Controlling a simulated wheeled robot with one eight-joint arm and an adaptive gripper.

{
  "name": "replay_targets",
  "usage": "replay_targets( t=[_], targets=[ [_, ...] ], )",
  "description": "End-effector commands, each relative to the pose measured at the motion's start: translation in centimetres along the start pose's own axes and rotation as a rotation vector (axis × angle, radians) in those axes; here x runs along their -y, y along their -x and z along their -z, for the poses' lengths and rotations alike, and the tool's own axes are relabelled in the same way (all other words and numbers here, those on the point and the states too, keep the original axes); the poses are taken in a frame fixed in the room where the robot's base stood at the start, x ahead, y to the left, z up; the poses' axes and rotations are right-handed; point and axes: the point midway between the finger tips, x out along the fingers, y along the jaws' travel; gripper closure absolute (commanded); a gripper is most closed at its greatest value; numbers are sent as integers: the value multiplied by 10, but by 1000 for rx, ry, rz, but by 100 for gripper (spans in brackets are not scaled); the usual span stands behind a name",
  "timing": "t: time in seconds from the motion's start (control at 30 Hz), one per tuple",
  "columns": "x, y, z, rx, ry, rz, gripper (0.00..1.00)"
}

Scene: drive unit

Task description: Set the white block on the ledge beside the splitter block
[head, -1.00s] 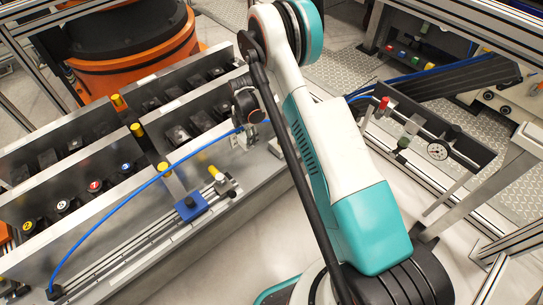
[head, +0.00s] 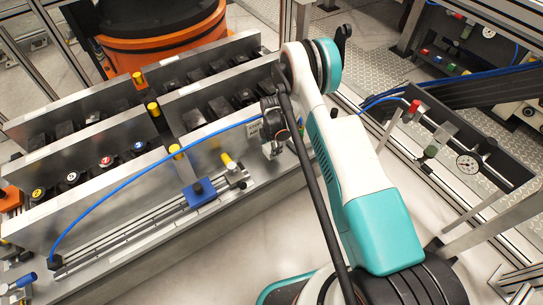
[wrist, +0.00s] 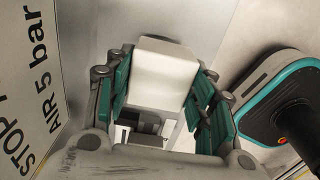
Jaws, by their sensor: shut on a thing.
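In the wrist view the white block (wrist: 163,75) sits between the two green-padded fingers of my gripper (wrist: 162,92), shut on its sides. In the head view my gripper (head: 272,135) hangs at the arm's end, over the right part of the steel ledge (head: 160,232); the block is hard to make out there. I cannot tell which of these is the splitter block.
A blue hose (head: 140,182) arcs from the ledge's left end toward my gripper. Steel bins (head: 95,160) rise behind the ledge. A panel with a gauge (head: 467,163) is at right. A sign reading "AIR 5 bar" (wrist: 35,85) is close by at left in the wrist view.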

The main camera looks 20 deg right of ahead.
Motion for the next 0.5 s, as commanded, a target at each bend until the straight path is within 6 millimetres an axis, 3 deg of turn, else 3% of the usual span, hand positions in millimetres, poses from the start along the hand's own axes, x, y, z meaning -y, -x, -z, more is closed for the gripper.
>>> replay_targets(
  t=[0.5],
  targets=[
    [0, -47, 0, 0, 0, 0, 91]
  ],
)
